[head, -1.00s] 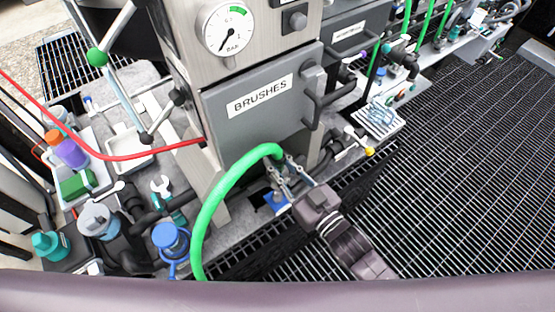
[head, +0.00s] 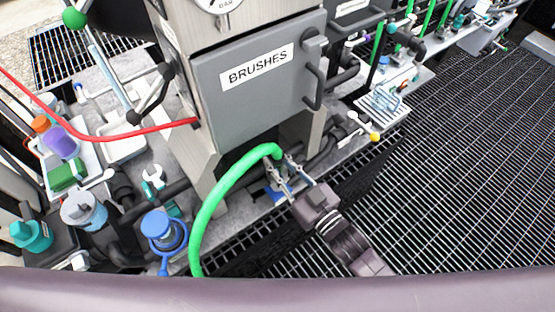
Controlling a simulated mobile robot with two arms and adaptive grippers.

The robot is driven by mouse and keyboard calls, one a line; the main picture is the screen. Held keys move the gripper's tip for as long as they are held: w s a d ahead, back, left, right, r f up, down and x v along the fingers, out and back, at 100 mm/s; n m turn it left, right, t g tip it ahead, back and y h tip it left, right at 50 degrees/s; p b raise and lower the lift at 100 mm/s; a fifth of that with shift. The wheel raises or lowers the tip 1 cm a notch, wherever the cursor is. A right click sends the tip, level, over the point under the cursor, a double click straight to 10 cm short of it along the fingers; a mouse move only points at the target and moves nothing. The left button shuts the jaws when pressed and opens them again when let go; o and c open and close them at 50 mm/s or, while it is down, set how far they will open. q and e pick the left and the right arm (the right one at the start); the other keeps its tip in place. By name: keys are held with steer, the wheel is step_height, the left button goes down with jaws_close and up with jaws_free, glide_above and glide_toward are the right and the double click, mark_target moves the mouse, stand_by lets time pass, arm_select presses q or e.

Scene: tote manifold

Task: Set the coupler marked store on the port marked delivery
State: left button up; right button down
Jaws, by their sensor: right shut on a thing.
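My right gripper (head: 283,173) comes in from the lower right and is shut at the end of a thick green hose (head: 219,191). The held part looks like the hose's coupler, mostly hidden between the fingers below the hose's bend. No store or delivery mark is readable. A blue piece (head: 275,194) shows just below the fingers, under the grey cabinet; I cannot tell whether the coupler touches it. My left gripper is not in view.
A grey cabinet door marked BRUSHES (head: 262,78) stands close behind the gripper. A blue-capped fitting (head: 161,228), a white tray (head: 91,182) and a red hose (head: 103,137) are at left. A wire rack (head: 384,103) is at right. Open grating (head: 463,185) fills the right.

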steer(key=shift+f+b, duration=1.25)
steer(key=shift+f, duration=0.7)
steer(key=c, duration=1.7)
jaws_free()
steer(key=shift+f, duration=0.15)
steer(key=v, duration=1.2)
